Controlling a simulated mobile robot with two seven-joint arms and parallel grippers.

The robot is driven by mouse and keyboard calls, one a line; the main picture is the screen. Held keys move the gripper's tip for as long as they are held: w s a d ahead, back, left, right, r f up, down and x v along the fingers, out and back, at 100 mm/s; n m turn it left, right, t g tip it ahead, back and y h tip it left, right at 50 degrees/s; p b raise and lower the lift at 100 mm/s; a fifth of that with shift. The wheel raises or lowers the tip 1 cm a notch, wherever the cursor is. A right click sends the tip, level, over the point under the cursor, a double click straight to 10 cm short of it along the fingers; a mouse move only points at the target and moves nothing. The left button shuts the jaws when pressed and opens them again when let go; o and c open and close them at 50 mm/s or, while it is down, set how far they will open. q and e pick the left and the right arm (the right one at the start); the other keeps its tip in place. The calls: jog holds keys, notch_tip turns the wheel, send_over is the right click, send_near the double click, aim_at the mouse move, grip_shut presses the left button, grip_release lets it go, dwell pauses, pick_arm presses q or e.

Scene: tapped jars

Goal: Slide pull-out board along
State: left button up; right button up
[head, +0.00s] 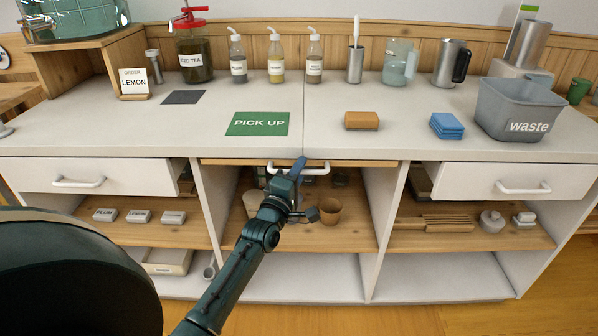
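The pull-out board (230,162) shows as a thin wooden edge under the countertop in the middle bay of the counter. A white bar handle (318,169) is on its front. My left gripper (299,170) is dark blue-green and reaches up from below to this handle, overlapping its middle in the head view. The fingertips are small and partly merge with the handle, so I cannot tell whether they are closed around it. My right gripper is not in view.
White drawers (110,175) (490,181) flank the middle bay. Below the board, a shelf (345,236) holds a brown cup (330,212).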

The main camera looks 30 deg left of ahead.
pick_arm(q)
grip_shut()
jog(key=shift+s, duration=0.1)
